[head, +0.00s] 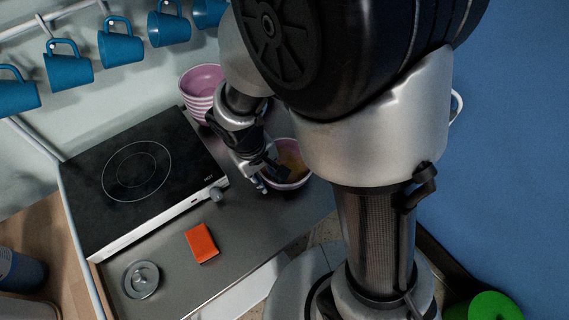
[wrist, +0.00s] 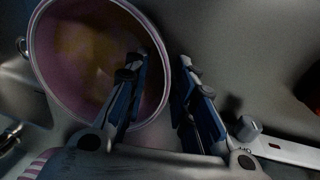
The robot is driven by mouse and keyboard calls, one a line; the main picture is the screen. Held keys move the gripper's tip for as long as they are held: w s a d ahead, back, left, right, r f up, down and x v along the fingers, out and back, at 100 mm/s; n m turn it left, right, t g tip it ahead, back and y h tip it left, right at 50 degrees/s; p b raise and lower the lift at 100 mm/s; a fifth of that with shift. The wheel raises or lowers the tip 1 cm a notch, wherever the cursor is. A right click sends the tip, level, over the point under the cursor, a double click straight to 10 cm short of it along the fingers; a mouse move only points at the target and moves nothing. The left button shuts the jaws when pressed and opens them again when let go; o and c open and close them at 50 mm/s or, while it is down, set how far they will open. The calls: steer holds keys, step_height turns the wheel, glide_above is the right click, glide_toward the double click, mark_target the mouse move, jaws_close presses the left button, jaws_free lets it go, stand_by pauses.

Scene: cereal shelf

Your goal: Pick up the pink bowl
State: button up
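The pink bowl (head: 296,160) stands on the grey counter beside my arm in the head view, partly hidden by my gripper (head: 268,178). In the wrist view the bowl (wrist: 85,55) fills the upper left, with its inside showing a yellow-brown tint. My gripper (wrist: 165,68) has its fingers apart. The left finger is over the inside of the bowl and the right finger is outside it, with the rim between them. A gap shows between the rim and the right finger. I cannot tell whether the left finger touches the bowl wall.
Pink-and-white striped bowls (head: 199,92) stand behind my gripper. A black cooktop (head: 140,172) lies to the left. An orange-red box (head: 201,243) and a metal lid-like disc (head: 140,279) are on the counter. Several blue mugs (head: 120,47) hang on the wall.

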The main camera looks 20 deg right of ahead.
jaws_close()
steer(key=shift+r, duration=0.1)
stand_by(0.5)
